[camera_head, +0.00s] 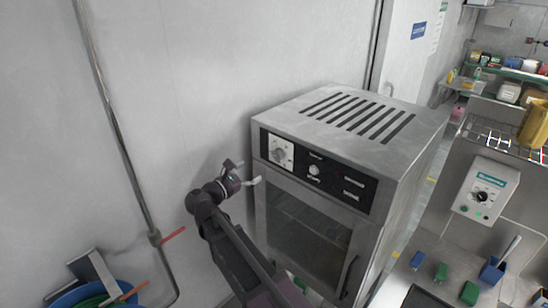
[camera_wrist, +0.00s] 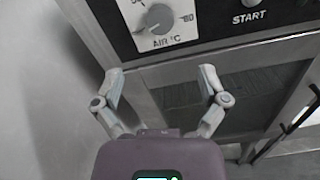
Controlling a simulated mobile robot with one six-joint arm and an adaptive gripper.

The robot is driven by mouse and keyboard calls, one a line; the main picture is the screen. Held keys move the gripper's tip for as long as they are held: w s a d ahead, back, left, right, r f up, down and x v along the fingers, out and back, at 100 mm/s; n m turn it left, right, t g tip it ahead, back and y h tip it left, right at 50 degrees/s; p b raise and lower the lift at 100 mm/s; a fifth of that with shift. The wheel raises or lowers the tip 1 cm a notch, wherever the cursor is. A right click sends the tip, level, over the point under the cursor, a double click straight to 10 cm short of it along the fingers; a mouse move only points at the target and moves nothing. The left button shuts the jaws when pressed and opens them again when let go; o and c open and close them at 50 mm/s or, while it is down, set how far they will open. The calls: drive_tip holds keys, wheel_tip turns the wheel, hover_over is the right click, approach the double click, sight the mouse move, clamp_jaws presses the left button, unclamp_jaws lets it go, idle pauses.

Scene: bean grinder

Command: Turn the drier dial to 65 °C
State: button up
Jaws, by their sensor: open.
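The drier (camera_head: 330,170) is a steel cabinet with vent slots on top and a black control panel at the upper front. Its dial (camera_head: 282,150) sits on a white plate at the panel's left end. In the wrist view the dial (camera_wrist: 159,18) is a round grey knob with "AIR °C" below it and "80" at its right; the upper part of the plate is cut off. My gripper (camera_wrist: 160,80) is open and empty, its two fingers spread just below the dial, apart from it. In the head view my gripper (camera_head: 250,175) is left of the drier front, below the dial.
A START button (camera_head: 314,170) is right of the dial on the panel. The drier door (camera_head: 305,235) has a dark window and a handle at its right. A wall is close on the left. A bench with a grey control box (camera_head: 486,190) and blue and green items stands at right.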

sight(276, 156)
drive_tip(key=x, duration=1.1)
drive_tip(key=shift+w+d, duration=0.25)
drive_tip(key=c, duration=1.1)
